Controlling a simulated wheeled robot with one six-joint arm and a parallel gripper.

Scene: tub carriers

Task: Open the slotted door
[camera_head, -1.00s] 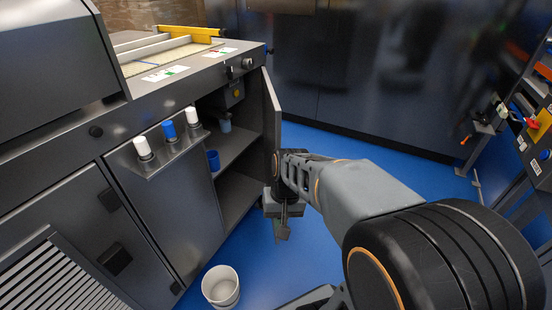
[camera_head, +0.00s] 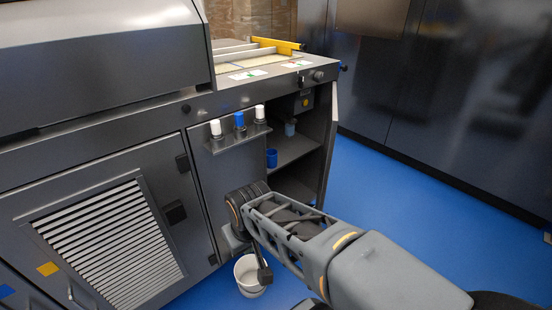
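The slotted door (camera_head: 172,255) is a dark grey panel with a pale louvred grille (camera_head: 108,240), at the lower left of the head view. It looks shut, flush with the machine front. My gripper (camera_head: 263,272) is to the right of the door, low in front of the machine, apart from the door as far as I can see. It is partly hidden by my wrist, and its finger opening does not show clearly.
A white bucket (camera_head: 243,284) stands on the blue floor just behind my gripper. A small shelf (camera_head: 240,140) holds white and blue bottles. Blue floor is free at right.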

